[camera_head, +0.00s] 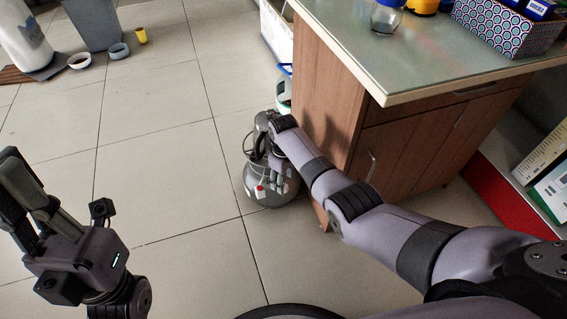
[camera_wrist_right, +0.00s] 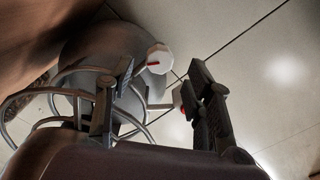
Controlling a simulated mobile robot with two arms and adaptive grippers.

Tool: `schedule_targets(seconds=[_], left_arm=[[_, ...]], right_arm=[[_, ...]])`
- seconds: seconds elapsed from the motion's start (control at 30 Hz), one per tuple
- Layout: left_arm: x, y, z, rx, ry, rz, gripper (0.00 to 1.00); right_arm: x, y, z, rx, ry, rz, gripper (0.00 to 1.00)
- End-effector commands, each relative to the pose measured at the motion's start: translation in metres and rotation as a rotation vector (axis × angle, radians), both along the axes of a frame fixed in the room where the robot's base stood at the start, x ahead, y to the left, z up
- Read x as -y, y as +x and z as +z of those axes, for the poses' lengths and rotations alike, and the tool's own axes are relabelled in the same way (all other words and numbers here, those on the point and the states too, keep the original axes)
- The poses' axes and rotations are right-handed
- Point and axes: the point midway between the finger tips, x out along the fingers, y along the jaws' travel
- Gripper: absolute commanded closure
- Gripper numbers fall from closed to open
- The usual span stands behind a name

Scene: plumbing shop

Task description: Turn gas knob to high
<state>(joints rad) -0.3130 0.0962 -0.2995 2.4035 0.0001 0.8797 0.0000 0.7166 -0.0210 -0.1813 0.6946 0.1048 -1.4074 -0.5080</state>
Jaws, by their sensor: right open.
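A grey gas cylinder (camera_head: 268,199) with a rounded body stands on the floor beside the wooden cabinet. In the right wrist view the cylinder (camera_wrist_right: 97,50) has curved metal bars around its top. Contact cannot be told. My left gripper (camera_head: 20,180) is raised at the left, away from the cylinder.
The wooden cabinet (camera_head: 345,110) with a glass top (camera_head: 440,60) stands close to the right of the cylinder. A white bin (camera_head: 277,32) is behind. The tiled floor at left is clear.

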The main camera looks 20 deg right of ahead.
Motion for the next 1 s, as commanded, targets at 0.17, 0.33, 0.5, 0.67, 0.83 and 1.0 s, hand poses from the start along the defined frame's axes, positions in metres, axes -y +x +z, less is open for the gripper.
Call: schedule_targets(seconds=[0.17,0.33,0.5,0.67,0.83,1.0], left_arm=[[0.000,0.000,0.000,-0.001,0.000,0.000,1.00],[0.000,0.000,0.000,-0.001,0.000,0.000,1.00],[0.000,0.000,0.000,-0.002,0.001,0.000,1.00],[0.000,0.000,0.000,-0.002,0.000,-0.001,1.00],[0.000,0.000,0.000,-0.002,0.000,-0.001,1.00],[0.000,0.000,0.000,-0.002,0.001,-0.001,1.00]], right_arm=[[0.000,0.001,0.033,0.006,0.001,-0.001,0.52],[0.000,0.001,0.063,0.005,0.000,0.000,0.52],[0.000,0.001,0.080,0.003,0.000,0.000,0.52],[0.000,0.000,0.085,0.001,-0.001,0.000,0.52],[0.000,0.000,0.085,0.001,-0.001,0.000,0.52],[0.000,0.001,0.085,0.000,0.000,0.000,0.52]])
